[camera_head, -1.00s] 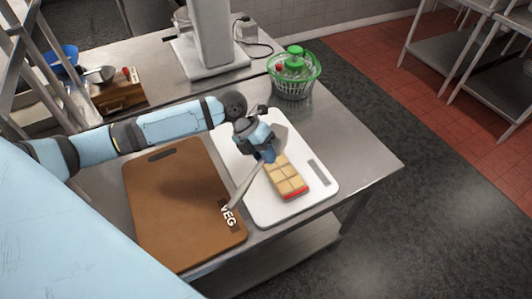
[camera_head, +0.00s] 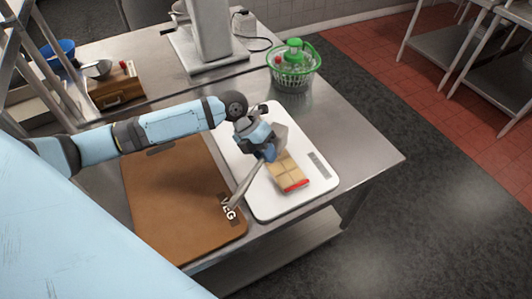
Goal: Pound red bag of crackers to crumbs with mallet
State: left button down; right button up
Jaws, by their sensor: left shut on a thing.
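The bag of crackers (camera_head: 292,178), tan squares with a red end strip, lies on the white cutting board (camera_head: 270,208). My left gripper (camera_head: 268,152) is over the far-left end of the bag and is shut on the grey metal mallet (camera_head: 244,183). The mallet's handle slants down and left toward the brown board. Its grey head shows beside the gripper, over the far end of the bag and hiding part of it. I cannot tell whether the head touches the bag. My right gripper is not in view.
A brown board marked VEG (camera_head: 180,205) lies left of the white board. A green basket (camera_head: 292,72) with green-capped items stands at the back. A white appliance (camera_head: 208,45), a wooden box (camera_head: 115,90) and a blue bowl (camera_head: 62,48) are farther back. The steel table's right side (camera_head: 355,150) is clear.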

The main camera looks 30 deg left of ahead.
pick_arm(q)
notch_tip(320, 180, down, 4)
jog(key=b, duration=0.3)
jog(key=shift+r+p, duration=2.05)
jog(key=shift+r, duration=1.4)
jog(key=shift+f, duration=0.1)
